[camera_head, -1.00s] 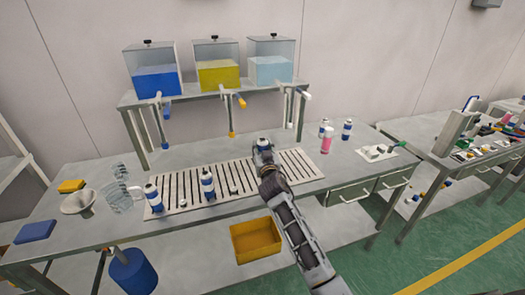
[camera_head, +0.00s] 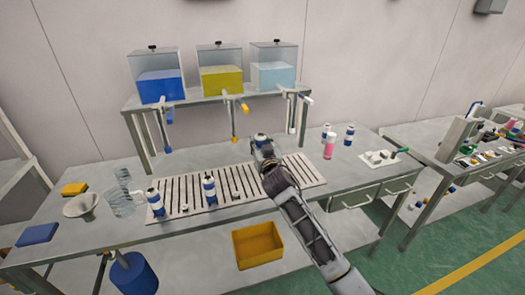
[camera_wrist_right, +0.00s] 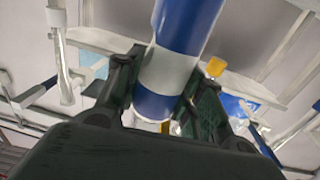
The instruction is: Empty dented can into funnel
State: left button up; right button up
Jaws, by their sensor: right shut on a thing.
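My right gripper (camera_head: 264,150) is shut on a blue-and-white can (camera_wrist_right: 172,70), above the slatted rack at mid-table. In the right wrist view the can stands between the two fingers (camera_wrist_right: 165,105). In the head view most of it is hidden by my gripper, with only its top (camera_head: 261,137) showing. I cannot make out a dent. The pale funnel (camera_head: 80,206) is at the left end of the table, well apart from the held can. My left gripper is not in view.
Blue-and-white cans stand on the slatted rack (camera_head: 180,196) and at the right, beside a pink bottle (camera_head: 329,146). A clear jug (camera_head: 122,202) stands right of the funnel. Liquid tanks (camera_head: 157,78) with taps sit on the rear shelf. A yellow bin (camera_head: 258,243) is below.

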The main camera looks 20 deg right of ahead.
aim_at(261, 139)
jog(key=shift+n+y, duration=0.3)
jog(key=shift+y, duration=0.2)
jog(key=r, duration=0.2)
jog(key=s+r, duration=0.1)
jog(key=r, duration=0.1)
jog(key=s+r, duration=0.1)
jog(key=r, duration=0.1)
jog(key=shift+a+r, duration=0.15)
jog(key=shift+a, duration=0.05)
jog(key=shift+s+r, duration=0.15)
jog(key=shift+r, duration=0.15)
jog(key=s+d+f, duration=0.1)
jog(key=s+f, duration=0.7)
jog(key=f, duration=0.3)
jog(key=s+d+f, duration=0.1)
jog(key=s+f, duration=0.7)
jog(key=f, duration=0.3)
jog(key=shift+s+d+f, duration=0.2)
jog(key=shift+d+f, duration=0.1)
jog(key=shift+d, duration=0.05)
